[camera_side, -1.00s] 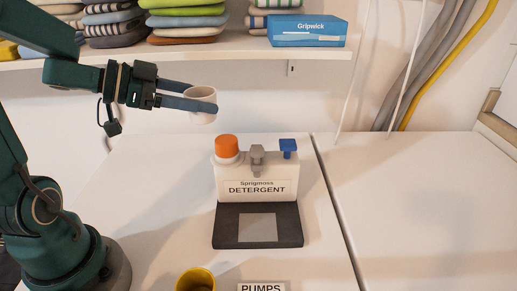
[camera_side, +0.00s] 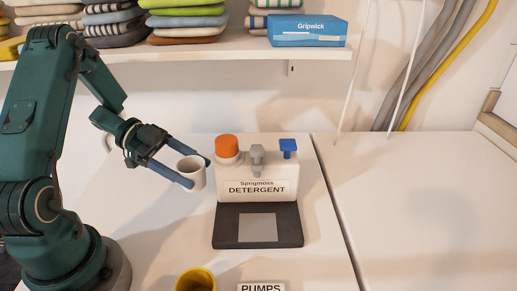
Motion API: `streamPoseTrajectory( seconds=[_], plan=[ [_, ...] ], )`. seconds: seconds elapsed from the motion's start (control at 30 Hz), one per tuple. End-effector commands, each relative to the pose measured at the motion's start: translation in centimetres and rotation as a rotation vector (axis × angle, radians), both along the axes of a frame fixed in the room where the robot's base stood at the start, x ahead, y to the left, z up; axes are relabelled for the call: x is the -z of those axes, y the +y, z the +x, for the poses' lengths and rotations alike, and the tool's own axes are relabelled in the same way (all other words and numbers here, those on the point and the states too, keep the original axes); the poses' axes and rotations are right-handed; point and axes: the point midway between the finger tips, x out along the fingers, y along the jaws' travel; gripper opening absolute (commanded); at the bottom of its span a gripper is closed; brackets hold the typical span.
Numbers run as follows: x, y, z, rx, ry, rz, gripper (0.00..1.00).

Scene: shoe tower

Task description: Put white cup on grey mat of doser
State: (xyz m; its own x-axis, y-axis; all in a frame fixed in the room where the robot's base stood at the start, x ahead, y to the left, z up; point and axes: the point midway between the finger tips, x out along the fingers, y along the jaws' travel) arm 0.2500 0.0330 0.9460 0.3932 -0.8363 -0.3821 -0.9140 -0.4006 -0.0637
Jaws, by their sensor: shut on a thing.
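The white cup (camera_side: 194,174) is upright between the two blue-grey fingers of my gripper (camera_side: 198,174), which is shut on it. Cup and gripper are just left of the white detergent doser (camera_side: 257,187), which has an orange cap and a blue knob. I cannot tell whether the cup is clear of the table. The grey mat (camera_side: 258,228) is a light grey square on the doser's dark base (camera_side: 292,225), in front of the white body. The mat is bare and lies to the right of and nearer than the cup.
A yellow cup (camera_side: 196,281) and a "PUMPS" label (camera_side: 261,287) are at the bottom edge. A shelf (camera_side: 220,48) above holds folded cloths and a blue Gripwick box (camera_side: 307,31). A table seam runs right of the doser; the table beyond it is clear.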

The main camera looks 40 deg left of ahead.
Motion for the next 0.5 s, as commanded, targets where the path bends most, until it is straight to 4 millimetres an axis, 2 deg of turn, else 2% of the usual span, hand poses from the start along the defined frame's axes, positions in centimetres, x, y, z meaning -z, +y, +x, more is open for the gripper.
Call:
streamPoseTrajectory(
  seconds=[0.5],
  plan=[
    [4.8, -0.3, -0.1, 0.021, 0.003, -0.001, 0.15]
  ],
)
